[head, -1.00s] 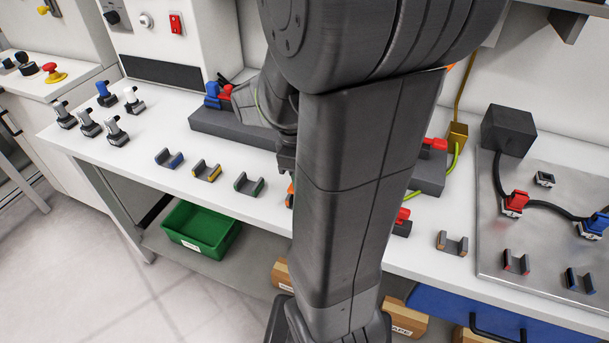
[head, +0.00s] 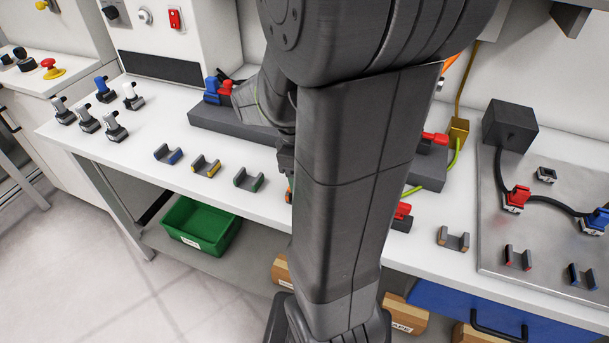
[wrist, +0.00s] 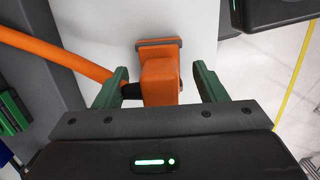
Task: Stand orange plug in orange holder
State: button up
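The orange plug (wrist: 160,80) is in the wrist view, a blocky orange body with its orange cable (wrist: 55,50) running off to the left. My gripper (wrist: 161,68) has its two green fingers on either side of the plug, with a visible gap at the right finger; a dark stub lies between the plug and the left finger. A grey-and-orange piece (wrist: 158,42) shows just beyond the plug; it looks like the orange holder, but I cannot tell if the plug is seated in it. In the head view my arm hides the plug and most of the gripper.
Blue (head: 168,155), yellow (head: 206,168) and green (head: 248,180) holders line the bench front. A brown-ended holder (head: 453,240) stands right of my arm. A grey block (head: 230,128) carries a blue plug (head: 212,90). A metal plate (head: 545,215) with plugs lies at right.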

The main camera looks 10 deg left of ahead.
notch_tip(320, 180, up, 19)
jog(key=a+p, duration=0.1)
jog(key=p, duration=0.5)
jog(key=shift+w+a+f, duration=0.15)
jog(key=shift+w+a, duration=0.05)
jog(key=shift+a, duration=0.1)
jog(key=shift+f, duration=0.1)
jog(key=f+b, duration=0.1)
jog(key=f, duration=0.3)
jog(key=f+b, duration=0.2)
jog(key=f, duration=0.3)
jog(key=d+f+b, duration=0.1)
jog(key=f+b, duration=0.1)
jog(key=f, duration=0.3)
jog(key=shift+s+f, duration=0.1)
dwell(0.4)
